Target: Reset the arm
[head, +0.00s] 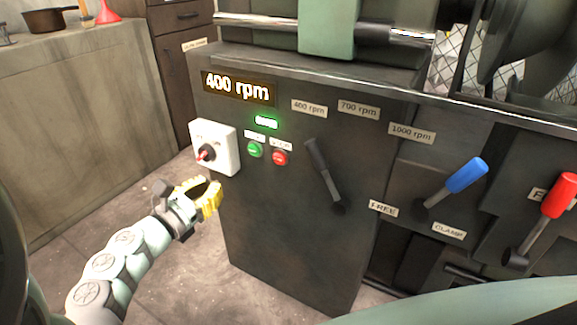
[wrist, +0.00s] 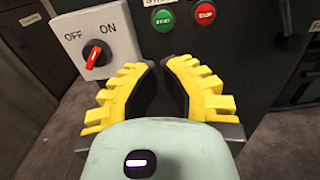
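My gripper (head: 209,190), with yellow ridged fingers, is in front of the machine's lower left edge, below the white switch box. In the wrist view my gripper (wrist: 161,65) has its two fingers apart with nothing between them. The white OFF/ON switch box (head: 228,160) has a red-tipped knob (head: 207,152); in the wrist view the knob (wrist: 94,56) sits ahead and left of the fingertips, apart from them. The green button (head: 255,149) and red button (head: 280,157) are right of the box. My arm reaches in from the lower left.
The machine front (head: 285,220) carries a lit 400 rpm display (head: 238,88), a dark speed lever (head: 322,172), a blue lever (head: 466,176) and a red-handled lever (head: 559,196). A counter (head: 75,130) stands at left. Bare floor (head: 165,260) lies around my gripper.

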